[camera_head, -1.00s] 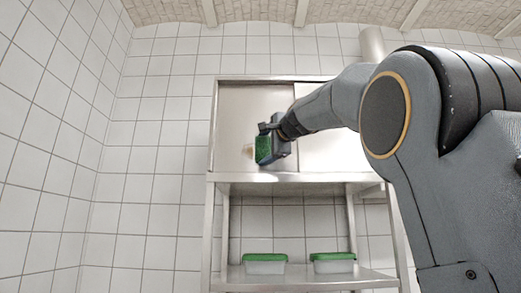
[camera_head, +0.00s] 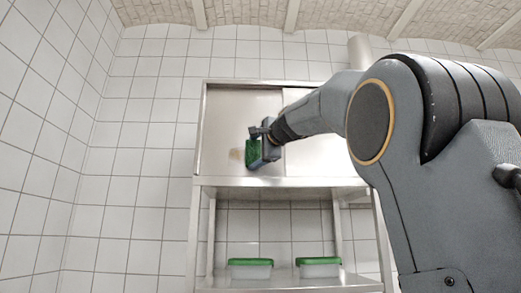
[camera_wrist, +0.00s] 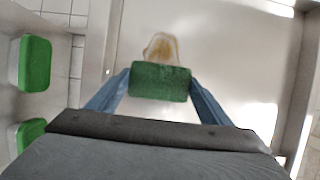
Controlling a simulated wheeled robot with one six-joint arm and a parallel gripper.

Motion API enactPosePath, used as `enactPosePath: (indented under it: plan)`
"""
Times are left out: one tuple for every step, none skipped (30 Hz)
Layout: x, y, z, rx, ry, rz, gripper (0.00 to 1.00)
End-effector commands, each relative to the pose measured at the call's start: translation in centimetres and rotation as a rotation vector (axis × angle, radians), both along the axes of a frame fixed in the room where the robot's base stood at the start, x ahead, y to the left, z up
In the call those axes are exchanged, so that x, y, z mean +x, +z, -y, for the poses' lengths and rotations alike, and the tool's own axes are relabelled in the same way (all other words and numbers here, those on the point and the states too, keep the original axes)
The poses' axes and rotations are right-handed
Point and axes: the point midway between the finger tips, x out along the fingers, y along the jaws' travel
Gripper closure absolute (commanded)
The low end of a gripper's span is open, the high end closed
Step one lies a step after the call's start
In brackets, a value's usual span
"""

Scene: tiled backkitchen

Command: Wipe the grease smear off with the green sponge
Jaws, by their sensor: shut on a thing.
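My gripper (camera_wrist: 160,92) is shut on the green sponge (camera_wrist: 160,80), one finger at each end of it. The sponge also shows in the head view (camera_head: 252,153), in front of the left door panel of the steel cabinet (camera_head: 225,115). The brownish grease smear (camera_wrist: 162,46) is on that panel, just beyond the sponge in the wrist view, its near end hidden behind the sponge. In the head view the smear (camera_head: 236,154) shows just left of the sponge. I cannot tell whether the sponge touches the panel.
Two boxes with green lids (camera_head: 250,262) (camera_head: 318,261) stand on the open lower shelf (camera_head: 290,279) below the cabinet. The right door panel (camera_head: 313,155) is partly behind my arm. White tiled walls (camera_head: 130,130) stand behind and at the left.

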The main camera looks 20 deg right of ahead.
Motion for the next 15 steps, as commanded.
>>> enactPosePath:
  plan:
    - [0.1, 0.1, -0.6, 0.001, 0.004, -0.001, 0.45]
    - [0.2, 0.1, -0.7, 0.001, 0.004, -0.001, 0.45]
    - [0.3, 0.1, -0.9, 0.001, 0.003, 0.000, 0.45]
    - [0.3, 0.1, -1.0, 0.000, 0.002, 0.000, 0.45]
    - [0.4, 0.1, -1.0, 0.000, 0.002, 0.000, 0.45]
    - [0.4, 0.0, -1.1, 0.000, 0.001, 0.000, 0.45]
    - [0.4, 0.0, -1.1, 0.000, 0.002, -0.001, 0.45]
    - [0.5, 0.0, -1.2, 0.000, 0.002, -0.001, 0.45]
    - [0.5, 0.0, -1.4, 0.000, 0.002, -0.002, 0.45]
    - [0.6, 0.0, -1.5, 0.000, 0.003, -0.002, 0.45]
    - [0.7, 0.0, -1.7, 0.000, 0.003, -0.003, 0.45]
    - [0.8, 0.0, -2.0, 0.001, 0.004, -0.002, 0.45]
    - [0.9, 0.1, -2.2, 0.001, 0.004, -0.002, 0.45]
    - [1.0, 0.1, -2.5, 0.002, 0.004, -0.002, 0.45]
    - [1.1, 0.1, -2.8, 0.001, 0.004, -0.002, 0.45]
